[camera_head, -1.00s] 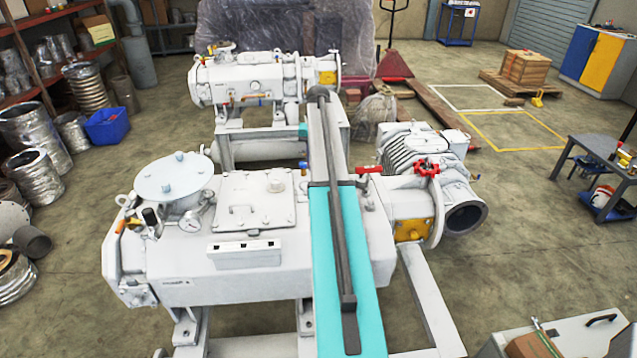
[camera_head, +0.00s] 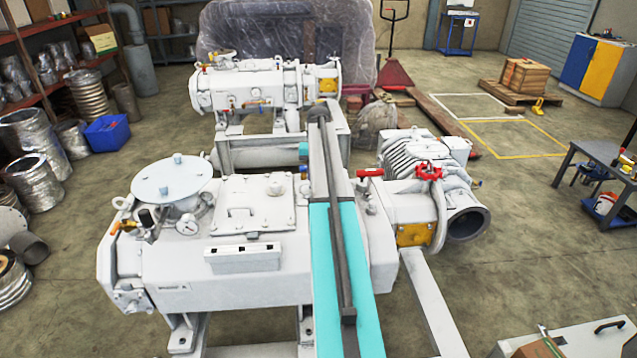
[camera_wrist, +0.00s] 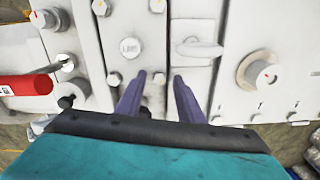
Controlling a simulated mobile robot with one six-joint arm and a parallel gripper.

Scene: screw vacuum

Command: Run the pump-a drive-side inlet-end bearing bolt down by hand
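The near pump (camera_head: 225,285), a white casing with a round lid, fills the middle of the head view. Its label is too small to read now. In the wrist view my gripper (camera_wrist: 158,77) is open, with two purple-grey fingers apart and pointing at a white machine face (camera_wrist: 140,22). Nothing is clearly held. A dark spot low between the fingers is unclear. I cannot tell which is the inlet-end bearing bolt. My arm hides the gripper in the head view.
A red-handled valve (camera_head: 429,172) stands by the ribbed unit (camera_head: 425,150) on the right. A second pump (camera_head: 262,90) stands behind. Open floor (camera_head: 520,235) lies to the right.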

